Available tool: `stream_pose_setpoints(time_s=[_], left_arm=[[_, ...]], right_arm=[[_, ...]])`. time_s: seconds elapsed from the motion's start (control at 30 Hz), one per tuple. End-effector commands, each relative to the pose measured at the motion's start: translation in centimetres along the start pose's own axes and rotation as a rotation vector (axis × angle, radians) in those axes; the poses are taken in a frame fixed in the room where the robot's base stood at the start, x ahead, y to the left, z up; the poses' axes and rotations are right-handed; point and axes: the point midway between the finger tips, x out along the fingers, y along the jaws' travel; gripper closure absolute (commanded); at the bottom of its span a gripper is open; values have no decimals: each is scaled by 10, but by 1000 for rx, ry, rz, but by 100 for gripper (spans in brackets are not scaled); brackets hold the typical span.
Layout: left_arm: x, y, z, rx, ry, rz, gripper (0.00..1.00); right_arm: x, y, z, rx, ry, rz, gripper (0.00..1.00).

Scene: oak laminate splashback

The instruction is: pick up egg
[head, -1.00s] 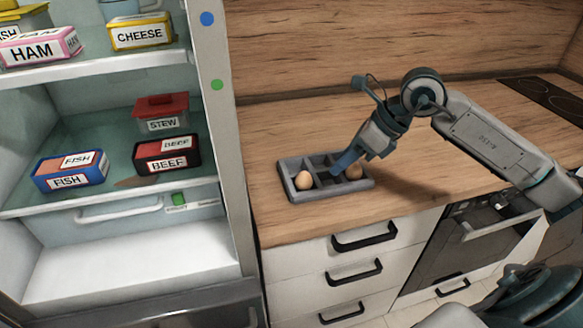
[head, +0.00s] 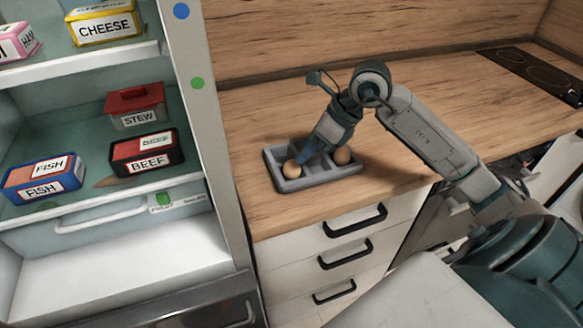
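Two brown eggs sit in a grey tray (head: 318,182) with compartments on the wooden counter. The left egg (head: 291,170) is in a front compartment at the tray's left end. The right egg (head: 342,155) is in a compartment towards the right end. My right gripper (head: 303,158) points down into the tray from above, its fingertips right beside the left egg. Whether the fingers touch that egg, and how far they are apart, I cannot tell. My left gripper is not in view.
An open fridge stands at the left, with its side wall (head: 205,110) close to the tray. Its shelves hold a fish box (head: 44,176), a beef box (head: 147,153), a stew box (head: 135,106) and a cheese box (head: 104,25). A hob (head: 545,72) is at the back right; the counter behind the tray is clear.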

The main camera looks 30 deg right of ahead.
Motion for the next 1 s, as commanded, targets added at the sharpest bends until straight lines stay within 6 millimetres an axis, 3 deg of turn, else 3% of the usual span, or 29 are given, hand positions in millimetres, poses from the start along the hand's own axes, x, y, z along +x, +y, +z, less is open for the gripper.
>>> stream_pose_setpoints(time_s=[0.23,0.6,0.93,1.0], left_arm=[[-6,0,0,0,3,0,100],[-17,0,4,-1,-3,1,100],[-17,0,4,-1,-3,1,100],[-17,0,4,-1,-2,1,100]], right_arm=[[11,1,2,3,-2,4,61],[48,1,2,1,-1,2,61],[53,1,1,-1,0,-1,61],[53,1,1,-1,0,-1,70]])
